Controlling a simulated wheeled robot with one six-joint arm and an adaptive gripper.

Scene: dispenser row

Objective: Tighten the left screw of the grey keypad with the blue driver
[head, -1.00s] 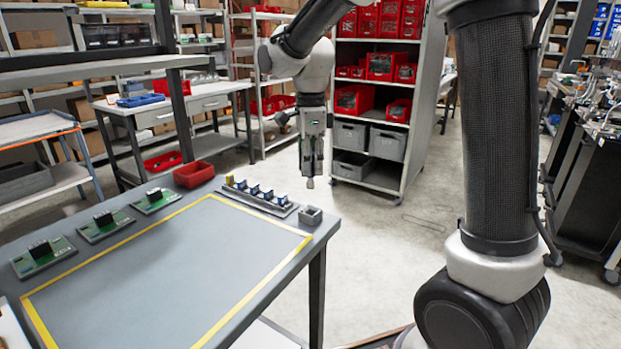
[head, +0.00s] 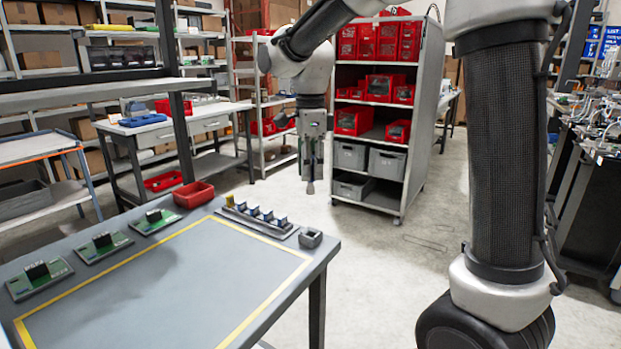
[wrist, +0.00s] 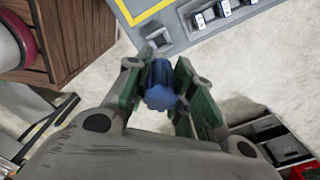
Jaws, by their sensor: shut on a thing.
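My gripper (head: 312,186) hangs pointing down off the table's far right corner, over the floor. In the wrist view its green fingers (wrist: 163,88) are closed on a blue object, which looks like the blue driver (wrist: 160,92). The driver's lower end is hidden from the wrist camera. In the head view only a small greyish tip shows below the fingers. I cannot make out a grey keypad or its screws in either view.
The grey table (head: 150,290) has a yellow-taped rectangle, bare inside. Along its edges are several green boards (head: 102,246), a red bin (head: 193,195), a rack of small blue-and-white blocks (head: 258,219) and a small grey holder (head: 310,238). A shelf cabinet (head: 425,110) stands behind.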

